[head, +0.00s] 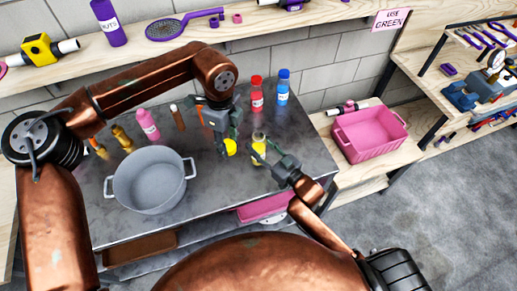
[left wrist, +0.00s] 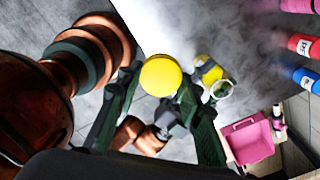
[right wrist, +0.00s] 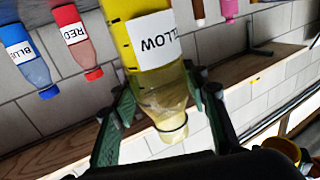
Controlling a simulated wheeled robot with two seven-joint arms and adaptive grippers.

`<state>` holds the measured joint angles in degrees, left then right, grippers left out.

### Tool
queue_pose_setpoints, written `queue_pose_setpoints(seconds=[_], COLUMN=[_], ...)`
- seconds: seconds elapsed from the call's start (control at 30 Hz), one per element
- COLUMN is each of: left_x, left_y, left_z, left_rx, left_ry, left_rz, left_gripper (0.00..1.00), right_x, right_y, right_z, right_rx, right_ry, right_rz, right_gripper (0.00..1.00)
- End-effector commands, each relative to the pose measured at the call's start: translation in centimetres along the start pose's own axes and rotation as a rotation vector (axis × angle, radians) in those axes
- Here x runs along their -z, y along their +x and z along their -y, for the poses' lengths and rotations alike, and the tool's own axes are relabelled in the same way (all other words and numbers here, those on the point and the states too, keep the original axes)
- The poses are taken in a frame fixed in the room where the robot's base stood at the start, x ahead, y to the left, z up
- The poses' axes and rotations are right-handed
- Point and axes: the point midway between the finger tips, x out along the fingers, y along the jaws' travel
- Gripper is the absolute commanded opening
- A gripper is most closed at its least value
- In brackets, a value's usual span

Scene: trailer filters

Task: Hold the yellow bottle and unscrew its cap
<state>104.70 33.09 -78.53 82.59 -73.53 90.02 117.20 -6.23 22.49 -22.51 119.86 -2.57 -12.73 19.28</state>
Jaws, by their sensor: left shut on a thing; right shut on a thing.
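The yellow bottle (head: 258,151) is in my right gripper (head: 268,158) over the front right of the grey table. In the right wrist view the bottle (right wrist: 152,45) sits between the fingers (right wrist: 162,112), its label partly readable and its neck bare. I cannot tell whether its base touches the table. The yellow cap (head: 230,147) is in my left gripper (head: 226,146), apart from the bottle and to its left. In the left wrist view the cap (left wrist: 160,75) is pinched between the fingertips, and the open bottle mouth (left wrist: 222,89) shows beside it.
A grey pot (head: 150,184) stands on the left of the table (head: 215,195). Red (head: 257,97), blue (head: 283,88) and pink (head: 148,124) bottles stand behind, with slim tools near the pink one. A pink bin (head: 372,133) is on the right shelf.

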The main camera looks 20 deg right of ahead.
Motion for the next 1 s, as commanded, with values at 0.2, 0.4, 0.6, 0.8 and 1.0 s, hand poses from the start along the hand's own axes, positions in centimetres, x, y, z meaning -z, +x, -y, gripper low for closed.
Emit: queue_pose_setpoints(seconds=[0.2,0.4,0.6,0.8,1.0], left_x=[-0.1,-0.1,-0.1,-0.1,-0.1], left_y=[1.0,0.9,1.0,1.0,1.0], left_z=[0.1,0.1,0.1,0.1,0.1], left_rx=[-0.003,-0.003,-0.003,-0.003,-0.003], left_ry=[0.0,0.0,0.0,0.0,0.0], left_rz=[-0.003,-0.002,-0.003,-0.003,-0.003], left_gripper=[0.04,0.04,0.04,0.04,0.04], right_x=[-3.0,-2.9,-3.3,-3.3,-3.3], right_y=[0.0,0.0,0.0,0.0,0.0], right_z=[0.0,0.0,0.1,0.0,0.0], right_rx=[0.0,0.001,0.001,0.001,0.001], right_ry=[0.0,-0.001,-0.001,0.0,0.0], right_rz=[0.0,-0.003,-0.002,0.0,0.0], right_gripper=[0.0,0.0,0.0,0.55,0.59])
